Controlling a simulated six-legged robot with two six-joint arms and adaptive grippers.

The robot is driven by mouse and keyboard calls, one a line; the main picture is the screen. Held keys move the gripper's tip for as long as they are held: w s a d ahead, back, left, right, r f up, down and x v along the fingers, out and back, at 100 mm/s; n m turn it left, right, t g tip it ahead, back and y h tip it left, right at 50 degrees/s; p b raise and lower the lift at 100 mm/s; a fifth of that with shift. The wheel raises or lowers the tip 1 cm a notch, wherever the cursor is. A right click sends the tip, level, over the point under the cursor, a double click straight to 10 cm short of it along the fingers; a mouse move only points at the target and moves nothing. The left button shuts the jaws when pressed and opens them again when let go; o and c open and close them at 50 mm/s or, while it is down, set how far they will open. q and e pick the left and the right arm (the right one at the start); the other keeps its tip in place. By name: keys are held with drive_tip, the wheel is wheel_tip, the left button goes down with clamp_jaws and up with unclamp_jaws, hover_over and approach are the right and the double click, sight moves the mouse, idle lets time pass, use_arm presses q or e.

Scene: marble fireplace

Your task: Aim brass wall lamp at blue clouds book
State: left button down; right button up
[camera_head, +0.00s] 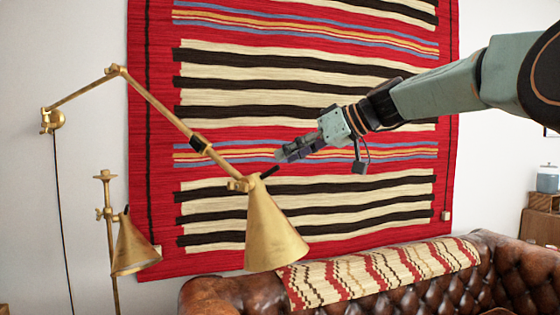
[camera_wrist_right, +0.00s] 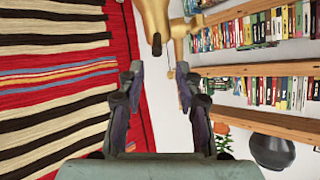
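The brass wall lamp (camera_head: 274,232) hangs from a jointed brass arm fixed to the wall at the left, its cone shade opening downward and slightly right. A short black stick stands out at the top of the shade. My right gripper (camera_head: 281,156) is just above and right of this joint, apparently apart from it. In the right wrist view its fingers (camera_wrist_right: 160,75) are spread with nothing between them, and brass lamp parts (camera_wrist_right: 155,18) show beyond the tips at the top. I cannot pick out the blue clouds book. My left gripper is out of view.
A second brass lamp (camera_head: 134,248) on a stand is at the lower left. A striped rug (camera_head: 300,110) hangs behind. A brown leather sofa (camera_head: 395,295) with a patterned throw (camera_head: 375,272) is below. Shelves of books (camera_wrist_right: 265,70) and a dark vase (camera_wrist_right: 272,150) show in the wrist view.

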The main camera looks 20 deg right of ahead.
drive_tip(key=v, duration=0.7)
drive_tip(key=shift+s+d, duration=0.25)
drive_tip(key=shift+d, duration=0.05)
drive_tip(key=shift+r, duration=0.15)
